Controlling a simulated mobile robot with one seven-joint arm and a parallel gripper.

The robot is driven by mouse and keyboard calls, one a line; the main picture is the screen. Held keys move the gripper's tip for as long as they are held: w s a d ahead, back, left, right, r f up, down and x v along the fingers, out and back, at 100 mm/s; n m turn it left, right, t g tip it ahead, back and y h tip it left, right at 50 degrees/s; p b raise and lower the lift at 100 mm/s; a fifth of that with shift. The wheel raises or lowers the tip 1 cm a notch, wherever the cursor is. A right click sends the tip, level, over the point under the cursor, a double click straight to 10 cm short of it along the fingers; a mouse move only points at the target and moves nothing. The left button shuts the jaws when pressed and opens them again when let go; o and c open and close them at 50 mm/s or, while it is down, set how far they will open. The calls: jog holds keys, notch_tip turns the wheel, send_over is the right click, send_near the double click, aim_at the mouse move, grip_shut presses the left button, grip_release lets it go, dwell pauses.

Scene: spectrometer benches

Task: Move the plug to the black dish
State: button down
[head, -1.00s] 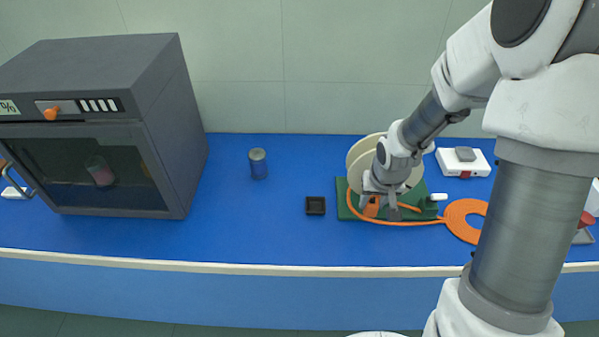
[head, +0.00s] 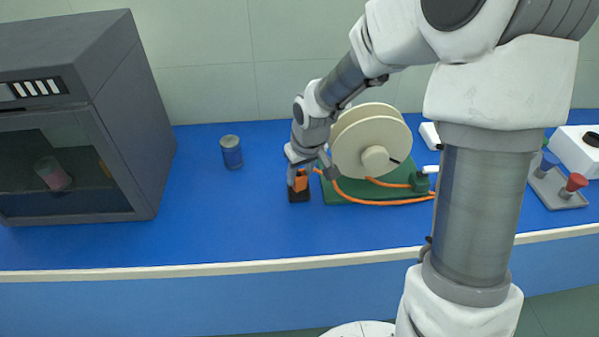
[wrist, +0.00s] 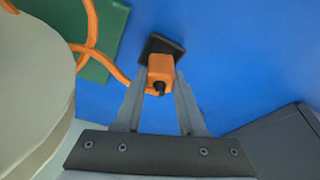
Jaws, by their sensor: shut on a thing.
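The orange plug (head: 299,182) is between the fingers of my gripper (head: 300,172), which is shut on it. In the wrist view the plug (wrist: 160,70) sits between the two fingertips (wrist: 160,82), with its orange cable running off to the left. The black dish (head: 299,197) lies on the blue bench directly below the plug. In the wrist view part of the dish (wrist: 158,44) shows behind the plug. I cannot tell whether the plug touches the dish.
The cream cable reel (head: 372,135) on its green base (head: 345,192) stands just right of the gripper. A blue jar (head: 231,152) stands to the left. A grey oven (head: 85,120) fills the far left. The blue bench front (head: 220,235) is clear.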

jog(key=shift+f, duration=0.75)
jog(key=shift+b, duration=0.3)
dwell(0.5)
jog(key=shift+r, duration=0.2)
jog(key=shift+r+p, duration=0.5)
jog(key=shift+p, duration=0.1)
jog(key=shift+r, duration=0.1)
jog(key=shift+f+b, duration=0.7)
jog(key=shift+f, duration=0.2)
dwell(0.6)
jog(key=shift+r, duration=0.25)
jog(key=shift+r+p, duration=0.65)
jog(key=shift+p, duration=0.1)
jog(key=shift+f+b, duration=0.75)
jog(key=shift+f, duration=0.1)
dwell(0.4)
